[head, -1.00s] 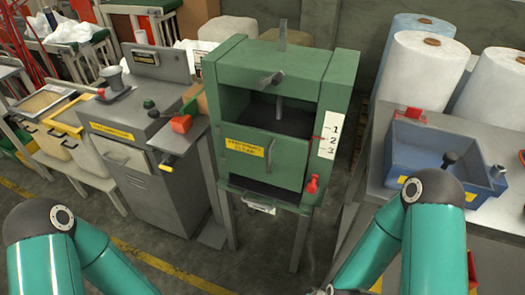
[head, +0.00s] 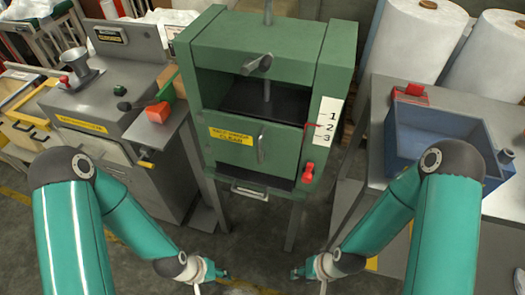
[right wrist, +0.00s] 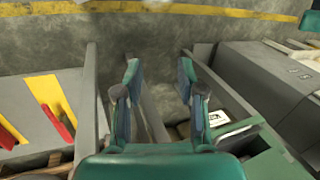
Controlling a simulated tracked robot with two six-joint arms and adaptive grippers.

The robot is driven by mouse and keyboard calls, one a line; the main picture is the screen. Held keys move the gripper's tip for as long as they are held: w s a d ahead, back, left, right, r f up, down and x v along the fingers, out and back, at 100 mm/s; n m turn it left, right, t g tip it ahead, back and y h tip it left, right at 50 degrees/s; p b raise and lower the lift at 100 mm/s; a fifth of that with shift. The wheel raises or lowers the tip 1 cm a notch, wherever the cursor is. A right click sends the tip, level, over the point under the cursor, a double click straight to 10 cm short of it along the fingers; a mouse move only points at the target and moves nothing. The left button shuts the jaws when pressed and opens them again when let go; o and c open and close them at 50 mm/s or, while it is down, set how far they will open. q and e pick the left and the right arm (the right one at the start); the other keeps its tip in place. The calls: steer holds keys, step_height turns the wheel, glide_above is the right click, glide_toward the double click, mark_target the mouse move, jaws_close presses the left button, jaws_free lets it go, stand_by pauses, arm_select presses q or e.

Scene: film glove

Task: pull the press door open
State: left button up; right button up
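The green press (head: 195,110) stands in the middle of the head view. Its door (head: 231,152) is a green panel with a yellow label and a vertical handle (head: 261,149). Dark space shows above the door, and the panel sits upright in the press front. My left gripper (head: 222,273) is low in front of the press, apart from the handle; its fingers are too small to judge. My right gripper (head: 299,272) is also low, below and right of the handle. In the right wrist view it (right wrist: 160,68) is open, with nothing between its fingers.
A numbered scale (head: 325,122) and a red knob (head: 307,172) are on the press's right side. A grey machine (head: 115,85) stands left. A grey table (head: 368,125) with a blue bin (head: 440,145) stands right. Floor shows below the press.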

steer(key=n+t+y+b, duration=0.1)
steer(key=n+t+b, duration=0.4)
steer(key=t+b, duration=1.8)
glide_toward(261, 154)
steer(key=s+d+r+g+b, duration=0.2)
steer(key=s+r+g+b, duration=0.3)
steer(key=s+g+b, duration=0.15)
steer(key=p+x, duration=0.6)
steer(key=x, duration=0.2)
steer(key=p+x, duration=0.5)
steer(key=x, duration=0.3)
steer(key=shift+w+d+r+p, duration=0.15)
steer(key=shift+d+r+p, duration=0.05)
steer(key=shift+p, duration=0.2)
